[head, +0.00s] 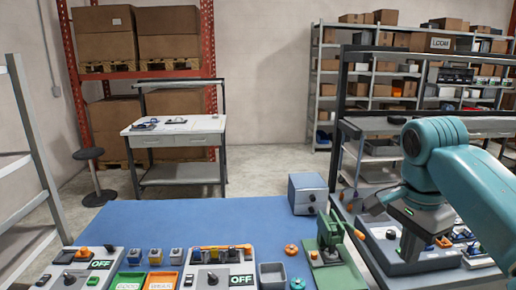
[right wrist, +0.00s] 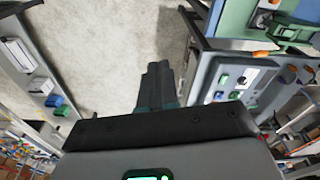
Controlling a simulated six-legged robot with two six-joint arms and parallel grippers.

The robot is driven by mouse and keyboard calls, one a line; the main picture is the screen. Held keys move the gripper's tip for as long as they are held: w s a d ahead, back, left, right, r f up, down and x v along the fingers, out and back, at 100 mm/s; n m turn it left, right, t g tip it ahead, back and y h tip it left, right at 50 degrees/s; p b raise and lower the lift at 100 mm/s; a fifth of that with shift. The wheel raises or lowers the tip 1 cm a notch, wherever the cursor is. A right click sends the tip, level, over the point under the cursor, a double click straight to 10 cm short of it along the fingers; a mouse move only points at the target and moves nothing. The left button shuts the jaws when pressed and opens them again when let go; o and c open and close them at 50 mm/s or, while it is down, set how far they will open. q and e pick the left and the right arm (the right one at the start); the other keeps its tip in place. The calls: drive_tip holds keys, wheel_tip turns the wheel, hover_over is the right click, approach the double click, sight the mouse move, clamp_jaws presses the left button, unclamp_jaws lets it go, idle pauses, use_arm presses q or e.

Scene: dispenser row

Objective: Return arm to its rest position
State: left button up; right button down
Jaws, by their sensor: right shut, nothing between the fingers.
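My right arm comes in from the right in the head view, teal with a dark grey wrist. My right gripper (head: 407,248) hangs over the right-hand bench and points down. In the right wrist view my right gripper (right wrist: 157,70) has its fingers together, with nothing between them and pale floor beyond. My left arm and left gripper are not in view.
The blue table (head: 150,222) carries control boxes, small bins and a green press (head: 330,250). A grey box (head: 307,193) stands at its back right corner. The right-hand bench (head: 370,262) holds trays under my right arm. A stool (head: 95,180) and workbench stand behind.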

drive_tip(key=w+a+f+n+y, duration=0.1)
drive_tip(key=a+f+n, duration=0.2)
drive_tip(key=f, duration=0.7)
drive_tip(key=w+a+f+n+y, duration=0.1)
drive_tip(key=w+a+f+n, duration=0.15)
drive_tip(key=f, duration=0.75)
drive_tip(key=w+a+f+n+y, duration=0.15)
drive_tip(key=a+f, duration=0.25)
drive_tip(key=f, duration=0.6)
drive_tip(key=s+a+f+n, duration=0.3)
drive_tip(key=s+f, duration=0.5)
drive_tip(key=f, duration=0.4)
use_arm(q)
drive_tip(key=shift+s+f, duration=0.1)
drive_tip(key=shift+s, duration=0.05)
use_arm(e)
drive_tip(key=s+a+f+n+y, duration=0.1)
drive_tip(key=s+f, duration=0.3)
drive_tip(key=s, duration=0.4)
drive_tip(key=s+a+f+n, duration=0.1)
drive_tip(key=s+f, duration=0.3)
drive_tip(key=s, duration=0.4)
drive_tip(key=shift+s+a+f+y, duration=0.2)
drive_tip(key=shift+s+a+y, duration=0.15)
drive_tip(key=shift+a, duration=0.05)
drive_tip(key=shift+n, duration=0.3)
